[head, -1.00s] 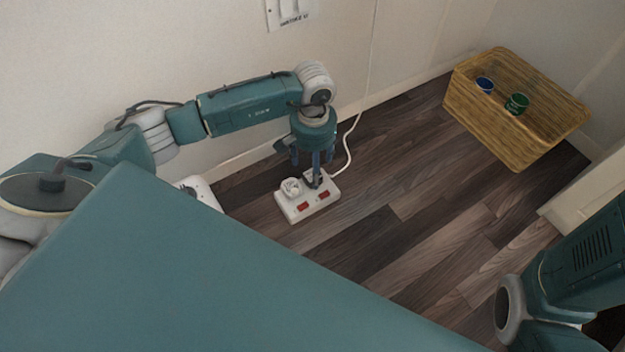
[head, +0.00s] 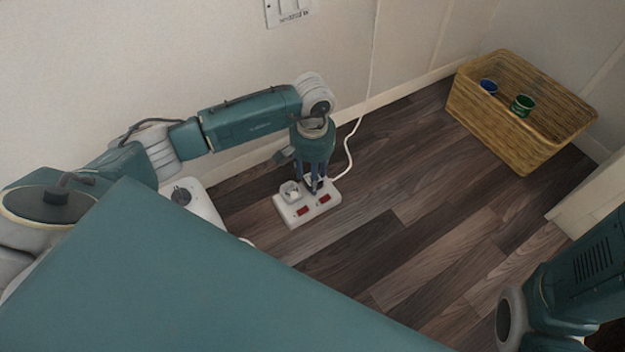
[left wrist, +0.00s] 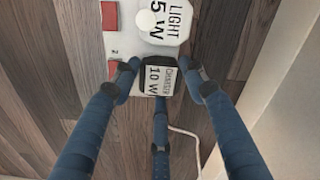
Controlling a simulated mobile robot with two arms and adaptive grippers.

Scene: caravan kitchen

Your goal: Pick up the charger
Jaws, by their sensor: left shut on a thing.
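The charger (left wrist: 157,80) is a small block with a white face labelled "10 W" and dark sides, seen in the left wrist view. It sits at one end of a white power strip (head: 291,214) on the floor. My left gripper (head: 313,187) points down over the strip. It also shows in the left wrist view (left wrist: 158,84), its blue fingers around the charger and shut on it. The charger appears still seated on the strip; in the head view the fingers mostly hide it. My right gripper is out of view.
A white plug labelled "LIGHT 5 W" (left wrist: 163,20) sits beside the charger on the strip. A white cord (head: 350,150) runs from the strip up the wall. A wicker basket (head: 500,130) holds a blue and a green cup. Floor right of the strip is clear.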

